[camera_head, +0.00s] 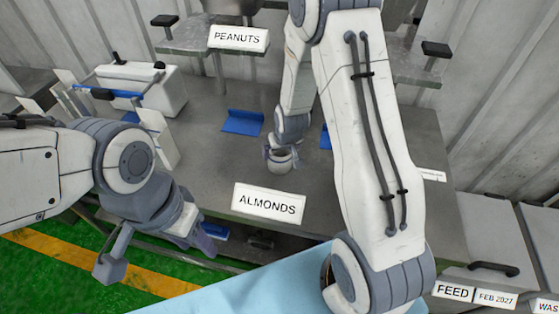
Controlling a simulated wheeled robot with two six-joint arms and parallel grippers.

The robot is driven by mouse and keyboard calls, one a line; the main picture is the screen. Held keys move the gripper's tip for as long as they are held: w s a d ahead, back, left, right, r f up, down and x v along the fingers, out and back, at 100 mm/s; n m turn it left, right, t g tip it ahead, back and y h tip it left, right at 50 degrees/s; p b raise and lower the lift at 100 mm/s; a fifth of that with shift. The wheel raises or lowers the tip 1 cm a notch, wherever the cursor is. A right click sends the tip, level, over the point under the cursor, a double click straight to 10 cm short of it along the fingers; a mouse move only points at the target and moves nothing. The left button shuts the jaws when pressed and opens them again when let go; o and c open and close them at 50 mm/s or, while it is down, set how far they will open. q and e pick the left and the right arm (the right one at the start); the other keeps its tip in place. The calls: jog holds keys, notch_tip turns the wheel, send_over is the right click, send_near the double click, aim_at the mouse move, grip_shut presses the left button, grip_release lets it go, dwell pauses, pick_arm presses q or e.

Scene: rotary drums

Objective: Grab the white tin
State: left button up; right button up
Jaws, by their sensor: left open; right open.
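My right arm folds over the middle of the grey metal table, and its wrist hangs down behind the ALMONDS sign. My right gripper (277,152) is small at the end of that arm, low over the table. A small round pale thing (280,165) shows at its lower end; I cannot tell whether this is the white tin or part of my wrist. No other white tin stands out. My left gripper (203,241) is open and empty at the lower left, in front of the table's front edge and away from the round thing.
The grey table (215,165) has an ALMONDS sign (268,203) at its front. Blue pieces (243,122) lie on it. A white machine with a blue bar (150,88) stands at the back left. A PEANUTS sign (239,38) hangs behind. A FEED bin (490,245) is at right.

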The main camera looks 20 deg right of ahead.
jog(key=shift+x, duration=0.75)
jog(key=shift+c, duration=0.3)
jog(key=c, duration=1)
jog(key=shift+c, duration=0.6)
jog(key=shift+r, duration=0.15)
